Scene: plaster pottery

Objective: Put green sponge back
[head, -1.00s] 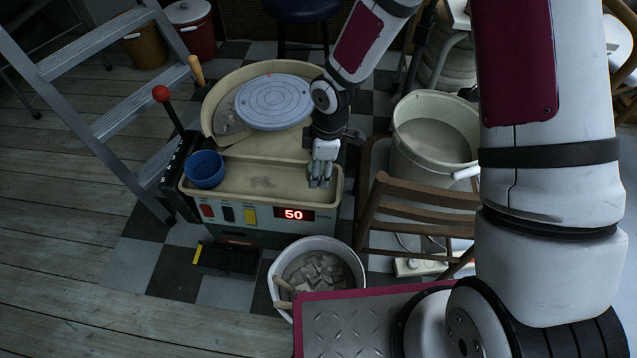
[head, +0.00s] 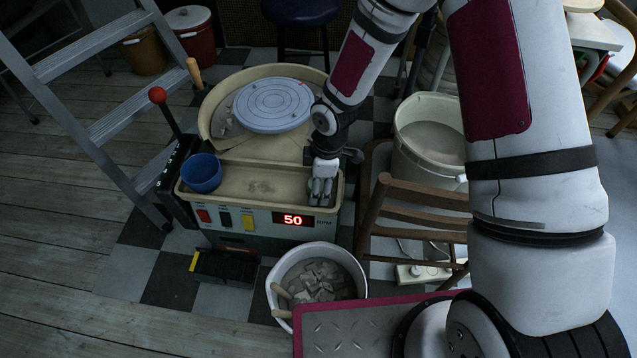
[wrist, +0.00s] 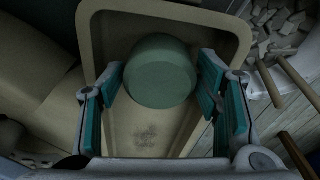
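The green sponge (wrist: 160,80) is a round, thick block in the wrist view, centred between the two fingers. My gripper (wrist: 160,62) has a teal-padded finger on each side, and both tips appear to touch the sponge's sides, so it looks shut on it. In the head view my gripper (head: 321,197) points down at the right end of the beige tray (head: 235,195) on the front of the pottery wheel. The fingers largely hide the sponge there. I cannot tell whether its underside touches the tray floor.
A blue bowl (head: 201,172) stands at the tray's left end. The round wheel head (head: 272,105) is behind. A white bucket of clay pieces (head: 316,280) stands in front, with a wooden chair (head: 420,205) and large white bucket (head: 430,140) at right. The tray's middle is clear.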

